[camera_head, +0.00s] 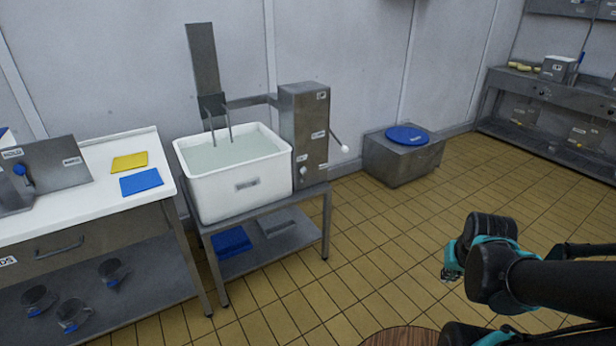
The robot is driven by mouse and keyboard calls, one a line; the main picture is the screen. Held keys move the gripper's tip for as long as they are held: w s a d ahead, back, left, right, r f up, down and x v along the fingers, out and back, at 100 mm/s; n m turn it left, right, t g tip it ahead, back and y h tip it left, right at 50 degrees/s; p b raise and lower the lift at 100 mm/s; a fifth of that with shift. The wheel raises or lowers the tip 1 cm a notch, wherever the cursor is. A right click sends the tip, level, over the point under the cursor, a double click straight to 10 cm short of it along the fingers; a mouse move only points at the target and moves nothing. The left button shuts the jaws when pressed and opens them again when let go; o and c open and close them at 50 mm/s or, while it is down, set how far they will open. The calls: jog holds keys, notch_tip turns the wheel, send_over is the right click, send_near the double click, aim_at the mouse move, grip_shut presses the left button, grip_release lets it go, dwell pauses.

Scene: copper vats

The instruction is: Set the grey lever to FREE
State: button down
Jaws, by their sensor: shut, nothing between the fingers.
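A grey metal control box (312,118) stands at the right end of a white vat (240,182) on a steel stand. A lever with a pale round knob (345,149) sticks out from its right side, tilted down to the right. A smaller pale handle (303,172) sits low on its front. The box has several small labels, too small to read, so I cannot tell which handle is the grey lever or where FREE is. My gripper (450,272) is at the lower right, small and partly hidden by my arm. It is shut and empty, well apart from the box.
A white-topped bench (100,205) at left holds yellow and blue cloths and a blue-knobbed panel (45,172). A low steel box (402,160) with a blue lid stands by the wall. A steel shelf unit (550,95) is far right. Tiled floor between is clear.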

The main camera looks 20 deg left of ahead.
jog(key=w+a+r+n+t+h, duration=0.1)
jog(key=w+a+r+n+t, duration=0.1)
jog(key=w, duration=1)
jog(key=w+a+r+n+t+h, duration=0.1)
jog(key=w+a+r+n+h, duration=0.15)
jog(key=w, duration=0.95)
jog(key=w+a+n+t, duration=0.4)
jog(key=w+a, duration=0.9)
jog(key=w, duration=0.3)
jog(key=w+a+f+n+t+y, duration=0.1)
jog(key=w+a+f+n+t, duration=0.2)
jog(key=a, duration=0.7)
jog(key=w+a+f+n+t+y, duration=0.1)
jog(key=w+a+f+n+y, duration=0.25)
jog(key=a, duration=0.65)
jog(key=s+a+f+n+t+y, duration=0.1)
jog(key=s+a+f+n, duration=0.1)
jog(key=a+f, duration=0.4)
jog(key=s+a+f+n+t+y, duration=0.1)
jog(key=a+f, duration=0.5)
jog(key=a, duration=0.7)
jog(key=s+n+y, duration=0.1)
jog(key=s+n, duration=0.1)
jog(key=shift+a+n, duration=0.35)
jog(key=shift+n, duration=0.05)
